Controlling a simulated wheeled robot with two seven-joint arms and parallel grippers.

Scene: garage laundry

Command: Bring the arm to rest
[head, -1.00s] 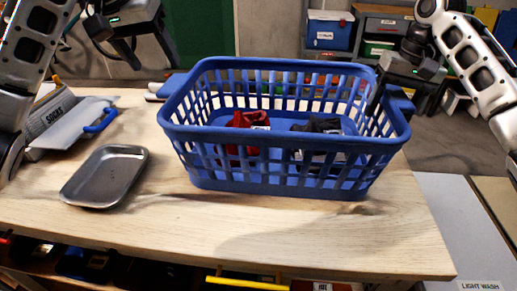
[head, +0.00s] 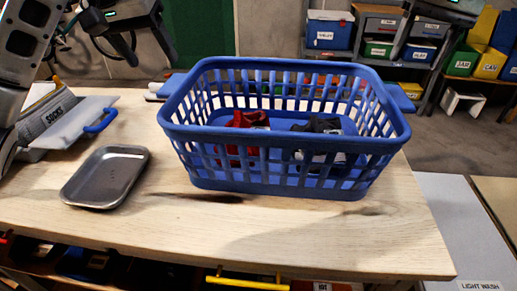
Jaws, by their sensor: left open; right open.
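My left gripper (head: 122,42) is open and empty at the top left. It is above and behind the sock box and left of the blue basket. My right gripper (head: 447,8) shows only in part at the top right edge, above and beyond the basket, with a small green light. It holds nothing that I can see, and its arm is mostly out of view. The blue laundry basket (head: 280,139) stands upright on the wooden table. A red cloth (head: 246,120) and a dark grey cloth (head: 318,125) lie inside it.
A grey metal tray (head: 104,177) lies on the wooden table (head: 300,235) left of the basket. Shelves with labelled bins (head: 325,33) stand behind. A pale surface labelled LIGHT WASH (head: 455,225) is at the right.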

